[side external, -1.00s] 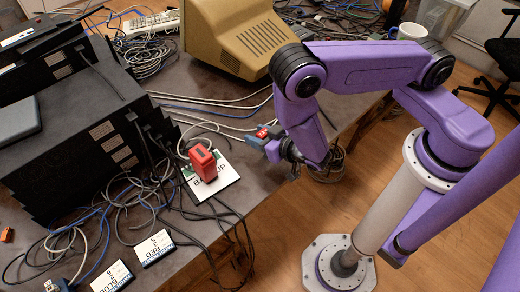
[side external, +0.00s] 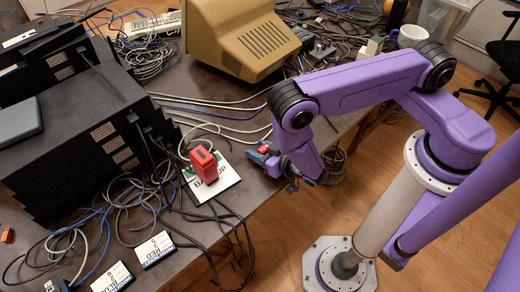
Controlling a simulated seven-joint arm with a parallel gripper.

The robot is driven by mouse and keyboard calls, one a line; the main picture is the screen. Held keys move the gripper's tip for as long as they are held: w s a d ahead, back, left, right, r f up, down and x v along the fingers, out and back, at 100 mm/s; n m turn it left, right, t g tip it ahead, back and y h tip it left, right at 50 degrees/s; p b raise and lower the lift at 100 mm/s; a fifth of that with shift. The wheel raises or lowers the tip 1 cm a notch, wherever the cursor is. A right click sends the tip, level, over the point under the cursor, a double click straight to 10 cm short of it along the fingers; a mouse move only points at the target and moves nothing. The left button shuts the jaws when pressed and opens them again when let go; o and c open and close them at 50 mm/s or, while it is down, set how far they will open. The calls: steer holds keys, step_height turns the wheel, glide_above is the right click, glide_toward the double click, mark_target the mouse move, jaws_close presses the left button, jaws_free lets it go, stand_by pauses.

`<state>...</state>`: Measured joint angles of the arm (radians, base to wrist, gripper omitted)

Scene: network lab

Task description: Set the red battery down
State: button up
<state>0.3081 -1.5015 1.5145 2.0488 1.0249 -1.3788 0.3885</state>
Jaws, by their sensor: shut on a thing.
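My gripper (side external: 262,157) is at the front edge of the desk, right of the white BACKUP card (side external: 228,180). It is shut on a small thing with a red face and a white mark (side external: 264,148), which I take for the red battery. Its blue-grey fingers hide most of it. I cannot tell whether it touches the desk. A larger red block (side external: 204,164) stands upright on the BACKUP card, apart from my gripper.
Black network boxes (side external: 75,120) stand at the left. A beige monitor (side external: 240,45) stands behind. RED (side external: 154,249) and BLUE (side external: 112,277) cards lie at the front. Tangled cables (side external: 140,205) cover much of the desk, with grey ones running behind my gripper. A white mug (side external: 412,36) is at the back right.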

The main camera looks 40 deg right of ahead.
steer(key=shift+f, duration=0.15)
steer(key=o, duration=1.1)
